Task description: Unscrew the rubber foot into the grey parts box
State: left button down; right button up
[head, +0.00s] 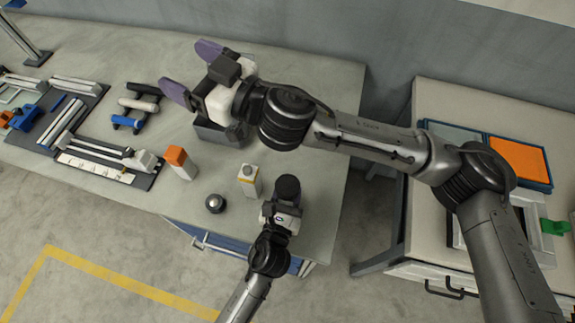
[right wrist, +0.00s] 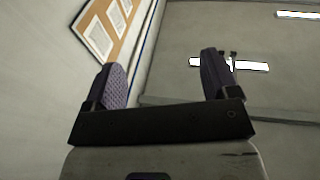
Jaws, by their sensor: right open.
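My right gripper (head: 190,72) is open, with its two purple fingers spread apart above the back of the bench. It also shows in the right wrist view (right wrist: 165,88), with nothing between the fingers. A dark grey open box (head: 218,137), likely the parts box, stands below its wrist and is partly hidden by it. My left gripper (head: 284,212) is at the bench's front right. A black rounded piece (head: 287,188) shows at its end; I cannot tell whether it is held, and the fingers are hidden. I cannot make out the rubber foot for certain.
Rollers (head: 136,105) and a long tool tray (head: 75,120) lie left. A second table (head: 440,105) stands right, across a gap.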

jog(key=w+d+f+m+t+h, duration=0.2)
jog(key=w+f+m+h, duration=0.15)
jog(key=m, duration=0.35)
jog(key=m+g+h, duration=0.9)
jog(key=g+h, duration=0.1)
jog(key=h, duration=0.4)
send_over(287, 185)
jog(key=w, duration=0.1)
jog(key=f, duration=1)
jog(key=a+f, duration=0.1)
jog(key=f, duration=0.4)
jog(key=shift+f, duration=0.25)
jog(key=shift+s+d+f+g, duration=0.15)
jog(key=shift+s+d+g, duration=0.25)
jog(key=shift+d, duration=0.05)
jog(key=shift+s+d+f, duration=0.1)
jog(key=shift+f, duration=3.8)
